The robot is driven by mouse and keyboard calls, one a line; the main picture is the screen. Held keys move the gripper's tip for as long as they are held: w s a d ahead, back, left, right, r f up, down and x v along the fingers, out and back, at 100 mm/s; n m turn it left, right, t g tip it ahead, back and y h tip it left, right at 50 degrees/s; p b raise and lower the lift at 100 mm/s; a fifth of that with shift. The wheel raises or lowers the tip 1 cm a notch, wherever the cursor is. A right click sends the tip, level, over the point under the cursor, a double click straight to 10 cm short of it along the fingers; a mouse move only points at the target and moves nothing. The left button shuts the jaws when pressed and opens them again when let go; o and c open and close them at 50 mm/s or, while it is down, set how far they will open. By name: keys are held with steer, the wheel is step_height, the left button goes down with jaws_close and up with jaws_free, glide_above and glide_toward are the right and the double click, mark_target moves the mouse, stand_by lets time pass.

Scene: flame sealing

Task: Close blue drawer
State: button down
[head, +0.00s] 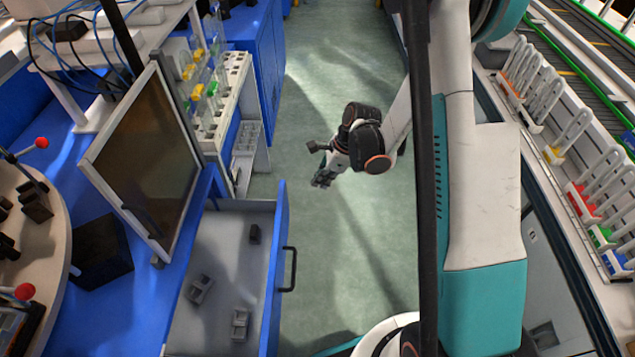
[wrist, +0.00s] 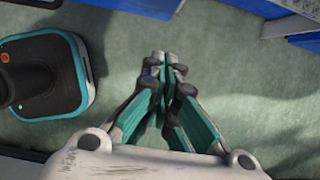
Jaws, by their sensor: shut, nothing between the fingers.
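The blue drawer (head: 274,262) stands pulled open at the lower left in the head view. It has a blue front panel, a grey inside and a dark bar handle (head: 289,269) on its outer face. Several small grey and dark parts lie inside it. My gripper (head: 322,181) hangs over the floor to the upper right of the handle, apart from the drawer. In the wrist view its fingertips (wrist: 165,62) meet with nothing between them, above green floor. A blue-edged corner at the wrist view's upper right may be furniture; I cannot tell which part.
A blue workbench with a dark framed screen (head: 147,160) and a white rack (head: 215,105) stands beside and behind the drawer. The green floor (head: 330,90) in the aisle is clear. A bench with coloured holders (head: 585,200) lines the right side.

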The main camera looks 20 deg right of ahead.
steer(key=w+a+f+b, duration=0.2)
steer(key=a+f+b, duration=0.2)
steer(key=a+f, duration=0.2)
steer(key=shift+x, duration=0.75)
steer(key=shift+w+a, duration=0.1)
